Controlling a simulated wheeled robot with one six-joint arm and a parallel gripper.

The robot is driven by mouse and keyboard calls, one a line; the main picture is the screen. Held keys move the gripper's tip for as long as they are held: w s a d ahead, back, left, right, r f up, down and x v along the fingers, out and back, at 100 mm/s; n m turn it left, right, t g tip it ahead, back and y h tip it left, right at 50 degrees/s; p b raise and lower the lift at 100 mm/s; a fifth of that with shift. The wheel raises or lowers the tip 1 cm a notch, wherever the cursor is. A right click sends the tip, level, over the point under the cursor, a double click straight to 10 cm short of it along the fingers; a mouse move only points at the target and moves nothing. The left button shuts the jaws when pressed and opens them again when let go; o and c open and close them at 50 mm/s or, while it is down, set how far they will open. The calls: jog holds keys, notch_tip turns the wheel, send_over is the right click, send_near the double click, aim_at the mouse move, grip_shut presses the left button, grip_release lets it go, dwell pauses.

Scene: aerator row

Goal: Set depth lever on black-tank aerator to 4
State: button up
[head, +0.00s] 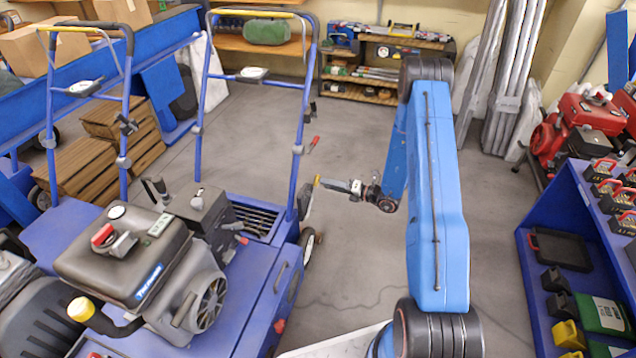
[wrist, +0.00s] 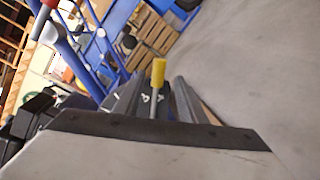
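A blue aerator (head: 250,262) with a dark, black-looking tank (head: 120,250) stands at the lower left of the head view. On its right side is a lever with a yellow grip (head: 317,181). The grip (wrist: 158,72) and its thin grey stem also show in the wrist view. My gripper (head: 326,184) reaches in from the right at this lever. In the wrist view its fingers (wrist: 158,98) stand apart, with the lever between them and gaps seemingly on both sides. Contact cannot be told. The depth scale and its numbers are not readable.
A red-handled lever (head: 314,143) rises above the yellow grip, close to the blue handlebar (head: 300,110). Another machine (head: 30,310) stands at the lower left. A blue shelf (head: 545,230) stands at the right. The grey floor (head: 350,130) behind the gripper is clear.

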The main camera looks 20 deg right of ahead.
jog(key=v, duration=0.7)
jog(key=shift+s+d, duration=0.2)
jog(key=shift+d, duration=0.1)
